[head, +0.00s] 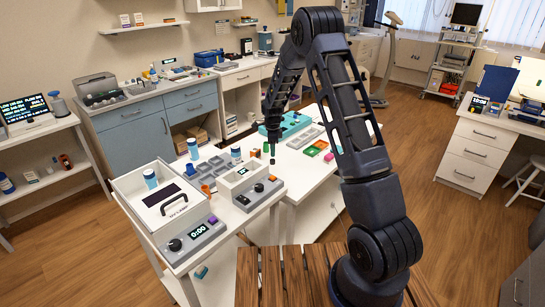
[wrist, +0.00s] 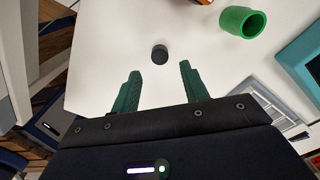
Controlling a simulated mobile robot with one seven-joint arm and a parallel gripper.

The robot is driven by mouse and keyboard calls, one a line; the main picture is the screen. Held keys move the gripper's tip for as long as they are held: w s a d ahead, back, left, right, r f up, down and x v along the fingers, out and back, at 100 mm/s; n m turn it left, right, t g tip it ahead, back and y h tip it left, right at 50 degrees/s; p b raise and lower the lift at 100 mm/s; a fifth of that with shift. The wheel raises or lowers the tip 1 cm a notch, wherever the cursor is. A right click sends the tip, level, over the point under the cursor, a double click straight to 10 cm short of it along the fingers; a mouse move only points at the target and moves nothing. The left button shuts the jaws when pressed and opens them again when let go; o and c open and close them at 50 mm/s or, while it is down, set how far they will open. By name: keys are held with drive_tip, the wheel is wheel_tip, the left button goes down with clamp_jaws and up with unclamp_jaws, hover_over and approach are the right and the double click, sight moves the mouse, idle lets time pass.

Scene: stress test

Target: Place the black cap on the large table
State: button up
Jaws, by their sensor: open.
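A small round black cap (wrist: 159,54) lies on a white table (wrist: 110,50) in the wrist view. My gripper (wrist: 159,70) is open, with its two green fingers pointing toward the cap. The cap is just beyond the fingertips and centred between them, with nothing held. In the head view my gripper (head: 272,152) hangs downward over the white table (head: 300,188) in the middle. The cap cannot be told apart from the dark gripper end there. The frames do not show for certain which table is the large one.
A green cup (wrist: 242,21) is right of the cap, and a teal case (wrist: 300,62) is farther right. In the head view, white lab devices (head: 165,205) crowd the left table. A wooden slatted surface (head: 290,275) is in front. The table around the cap is clear.

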wheel_tip(320, 180, up, 7)
wheel_tip(320, 180, up, 13)
drive_tip(key=n, duration=0.4)
hover_over(273, 160)
drive_tip(key=s+d, duration=0.7)
drive_tip(key=s+d+r+n+t, duration=0.2)
drive_tip(key=s+d+r+n, duration=0.4)
drive_tip(key=s+r, duration=0.45)
drive_tip(key=s+d+r+n+t, duration=0.1)
drive_tip(key=s+d+n, duration=0.3)
drive_tip(key=s, duration=0.9)
drive_tip(key=s+d+r+n+t, duration=0.1)
drive_tip(key=s+d+n, duration=0.3)
drive_tip(key=s, duration=0.9)
drive_tip(key=shift+s+d+r+t, duration=0.3)
drive_tip(key=shift+r, duration=0.1)
